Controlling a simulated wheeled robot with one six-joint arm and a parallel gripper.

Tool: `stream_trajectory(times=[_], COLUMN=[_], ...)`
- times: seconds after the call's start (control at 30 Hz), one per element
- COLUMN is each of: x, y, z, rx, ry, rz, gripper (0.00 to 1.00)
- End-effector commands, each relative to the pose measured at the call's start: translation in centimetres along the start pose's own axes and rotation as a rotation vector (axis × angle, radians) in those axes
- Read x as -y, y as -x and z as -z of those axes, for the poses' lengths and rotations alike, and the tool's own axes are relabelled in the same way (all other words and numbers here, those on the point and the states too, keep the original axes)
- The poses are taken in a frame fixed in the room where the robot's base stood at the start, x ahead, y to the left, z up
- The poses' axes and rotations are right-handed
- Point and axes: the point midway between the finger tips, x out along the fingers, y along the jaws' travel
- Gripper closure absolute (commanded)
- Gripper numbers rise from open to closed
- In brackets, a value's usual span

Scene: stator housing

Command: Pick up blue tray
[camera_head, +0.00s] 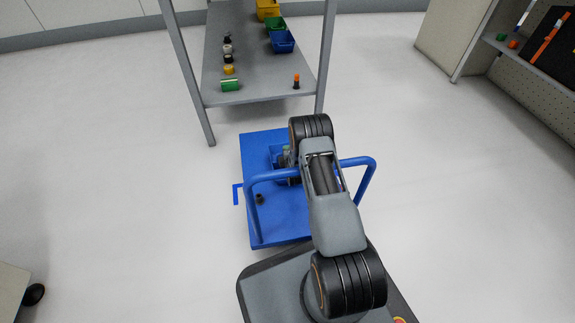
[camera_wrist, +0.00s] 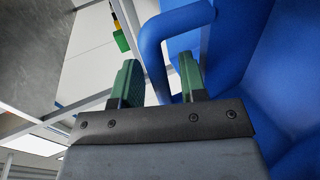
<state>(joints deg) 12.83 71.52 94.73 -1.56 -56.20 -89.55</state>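A blue tray (camera_head: 275,150) sits on the blue cart (camera_head: 255,150), mostly hidden behind my arm. In the wrist view, a large blue surface (camera_wrist: 290,85) fills the right side; I cannot tell whether it is tray or cart. My gripper (camera_wrist: 158,78) has two green-padded fingers that stand apart, and I see nothing held between them. A bent blue tube (camera_wrist: 165,45) shows beyond and between the fingers. In the head view, my gripper is largely hidden by my own arm, close to the tray.
The blue cart has raised tube handles (camera_head: 365,162) near my arm and a small dark part (camera_head: 259,198) on its deck. A grey shelf table (camera_head: 255,70) behind holds another blue bin (camera_head: 283,42), a green bin (camera_head: 275,24) and several small parts.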

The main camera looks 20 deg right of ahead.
Motion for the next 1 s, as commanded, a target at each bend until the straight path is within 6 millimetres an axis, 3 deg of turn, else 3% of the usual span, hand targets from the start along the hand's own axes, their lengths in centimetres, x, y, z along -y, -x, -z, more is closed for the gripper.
stream_trajectory(times=[0.4,1.0], x=[0.02,-0.06], y=[0.02,0.06], z=[0.0,0.03], rx=[0.0,-0.001], ry=[0.0,-0.001], rz=[0.0,0.001], gripper=[1.0,1.0])
